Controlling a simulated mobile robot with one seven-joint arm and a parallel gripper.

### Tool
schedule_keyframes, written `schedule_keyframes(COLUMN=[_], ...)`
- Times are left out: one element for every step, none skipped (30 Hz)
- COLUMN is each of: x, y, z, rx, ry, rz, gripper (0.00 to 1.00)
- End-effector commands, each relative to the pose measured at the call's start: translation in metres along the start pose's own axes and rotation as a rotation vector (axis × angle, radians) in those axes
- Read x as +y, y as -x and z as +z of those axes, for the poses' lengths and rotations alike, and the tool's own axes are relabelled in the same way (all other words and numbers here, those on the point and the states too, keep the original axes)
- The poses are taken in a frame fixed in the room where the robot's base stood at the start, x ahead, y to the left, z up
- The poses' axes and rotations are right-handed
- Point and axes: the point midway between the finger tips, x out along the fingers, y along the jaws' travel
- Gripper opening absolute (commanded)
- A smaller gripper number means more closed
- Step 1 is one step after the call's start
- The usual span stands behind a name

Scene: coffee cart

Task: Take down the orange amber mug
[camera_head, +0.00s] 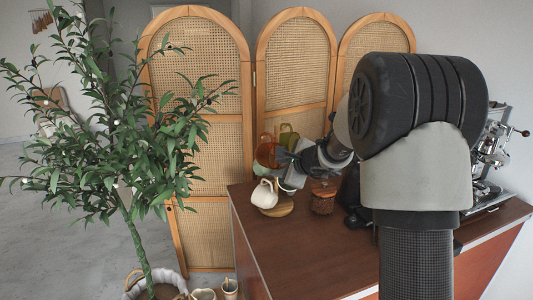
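The orange amber mug (265,154) is see-through and sits high above the left end of the brown counter, in front of the folding screen. My gripper (284,158) is right beside it, reaching in from the right, and its dark fingers overlap the mug's right side in the picture. The fingers are small and partly hidden, so I cannot tell whether they are open, shut or touching the mug. What holds the mug up is mostly hidden; a round wooden base (284,209) stands below on the counter.
A brown-filled jar (323,200) stands close by on the counter (310,250). A coffee machine (488,165) is right; a leafy plant (120,140) is left.

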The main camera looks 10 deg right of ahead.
Motion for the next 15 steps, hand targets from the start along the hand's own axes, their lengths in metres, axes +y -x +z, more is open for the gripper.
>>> schedule_keyframes(x=[-0.001,-0.002,-0.002,-0.003,-0.004,-0.005,-0.004,-0.004,-0.004,-0.004,-0.004,-0.004,-0.004,-0.004,-0.004], y=[-0.004,-0.007,-0.013,-0.018,-0.023,-0.029,-0.034,-0.038,-0.043,-0.045,-0.048,-0.05,-0.051,-0.051,-0.051], z=[0.001,0.002,0.002,0.003,0.003,0.003,0.003,0.002,0.002,0.002,0.002,0.002,0.002,0.002,0.002], rx=[-0.001,-0.001,-0.001,-0.002,-0.001,-0.002,-0.001,-0.001,-0.001,-0.001,-0.001,-0.001,-0.001,-0.001,-0.001], ry=[0.001,0.001,0.001,0.0,0.0,0.0,0.0,0.0,0.001,0.001,0.001,0.001,0.001,0.001,0.001], rz=[0.001,0.002,0.003,0.002,0.003,0.002,0.003,0.002,0.002,0.002,0.001,0.001,0.001,0.0,0.0], gripper=[0.26,0.26,0.26,0.26,0.26,0.26,0.26,0.26,0.26,0.26,0.26,0.26,0.26,0.26,0.26])
